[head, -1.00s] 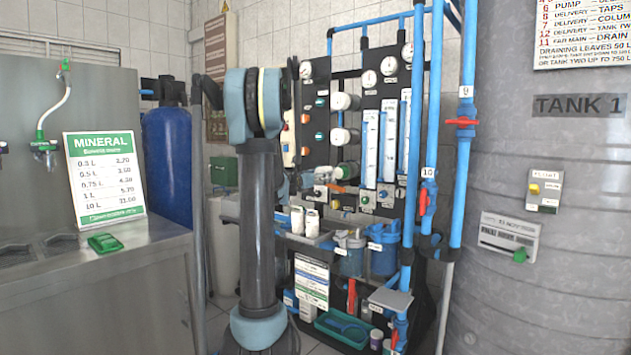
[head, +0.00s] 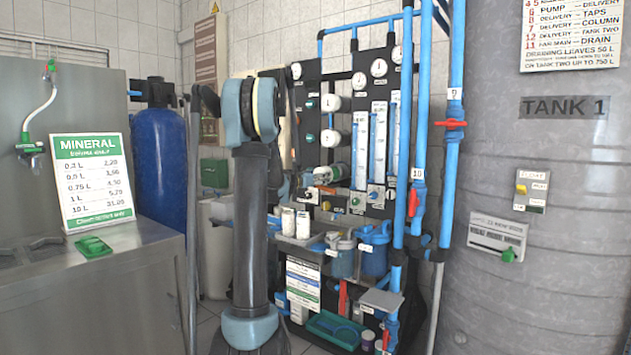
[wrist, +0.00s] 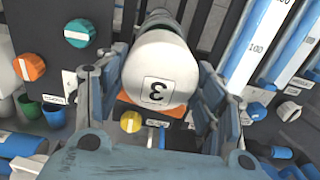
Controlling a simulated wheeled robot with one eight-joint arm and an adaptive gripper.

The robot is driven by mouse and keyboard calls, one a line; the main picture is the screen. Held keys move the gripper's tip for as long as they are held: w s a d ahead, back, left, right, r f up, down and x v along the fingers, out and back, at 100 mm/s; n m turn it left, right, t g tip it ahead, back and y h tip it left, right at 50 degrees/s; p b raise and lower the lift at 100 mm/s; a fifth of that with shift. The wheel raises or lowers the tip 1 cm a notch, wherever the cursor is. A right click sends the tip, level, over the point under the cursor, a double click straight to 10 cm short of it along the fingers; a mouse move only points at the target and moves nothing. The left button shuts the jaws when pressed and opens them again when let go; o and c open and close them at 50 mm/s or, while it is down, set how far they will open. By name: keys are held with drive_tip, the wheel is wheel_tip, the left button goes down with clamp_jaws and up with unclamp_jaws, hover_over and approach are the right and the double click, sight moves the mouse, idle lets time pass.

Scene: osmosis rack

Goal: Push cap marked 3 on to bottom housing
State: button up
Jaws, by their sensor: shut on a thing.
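A yellow knob (wrist: 131,122) is close below the cap, and teal (wrist: 76,33) and orange (wrist: 29,67) knobs are at its left. Flow tubes (wrist: 262,40) stand at the right. In the head view, blue pipes (head: 421,110) rise before the panel's right side. White canisters (head: 289,222) stand below.

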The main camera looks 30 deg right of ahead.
drive_tip(key=shift+w+d+r, duration=0.1)
drive_tip(key=shift+d, duration=0.3)
idle(1.2)
drive_tip(key=shift+x, duration=2.5)
idle(1.3)
drive_tip(key=o, duration=1.1)
drive_tip(key=shift+o, duration=0.2)
drive_tip(key=shift+a, duration=0.1)
drive_tip(key=v, duration=1.2)
